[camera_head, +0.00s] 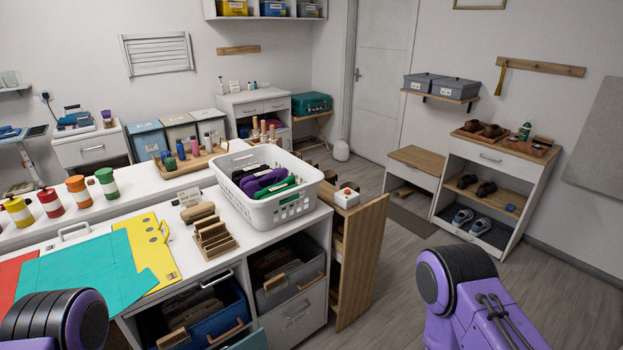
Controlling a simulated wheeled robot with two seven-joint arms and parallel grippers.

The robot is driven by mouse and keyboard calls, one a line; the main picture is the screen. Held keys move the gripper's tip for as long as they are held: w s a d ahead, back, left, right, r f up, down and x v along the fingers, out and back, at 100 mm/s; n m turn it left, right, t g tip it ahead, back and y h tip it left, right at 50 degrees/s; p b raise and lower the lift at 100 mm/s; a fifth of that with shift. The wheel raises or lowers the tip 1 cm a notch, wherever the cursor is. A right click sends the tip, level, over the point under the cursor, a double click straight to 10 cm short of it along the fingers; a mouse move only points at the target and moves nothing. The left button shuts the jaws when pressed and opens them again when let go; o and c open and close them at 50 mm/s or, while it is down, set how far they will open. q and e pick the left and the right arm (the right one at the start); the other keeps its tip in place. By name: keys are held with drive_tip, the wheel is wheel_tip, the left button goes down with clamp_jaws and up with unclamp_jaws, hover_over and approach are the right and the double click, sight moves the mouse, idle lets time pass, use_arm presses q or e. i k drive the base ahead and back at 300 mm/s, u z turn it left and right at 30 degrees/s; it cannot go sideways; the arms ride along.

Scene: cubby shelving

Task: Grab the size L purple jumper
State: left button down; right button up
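A white laundry basket (266,203) stands on the near counter in the middle of the view. Rolled or folded soft items lie in it. A purple item (264,179) lies between a dark one toward the back and a green one (274,188) at the front. I cannot tell whether it is one purple garment or more, and no size label is legible. Only purple and black parts of my arms show at the bottom left and bottom right corners, well apart from the basket. Neither gripper is in view.
The counter also holds a small wooden rack (214,240), a yellow folder (150,250) and a teal sheet (85,270). A tall wooden pull-out panel (362,265) stands open right of the counter. Bins fill the cubbies below. A shoe cabinet (500,175) stands at the right. Floor (390,290) is clear between.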

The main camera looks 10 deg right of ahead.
sight(252, 184)
drive_tip(key=z, duration=1.65)
drive_tip(key=i, duration=1)
drive_tip(key=u, duration=2.1)
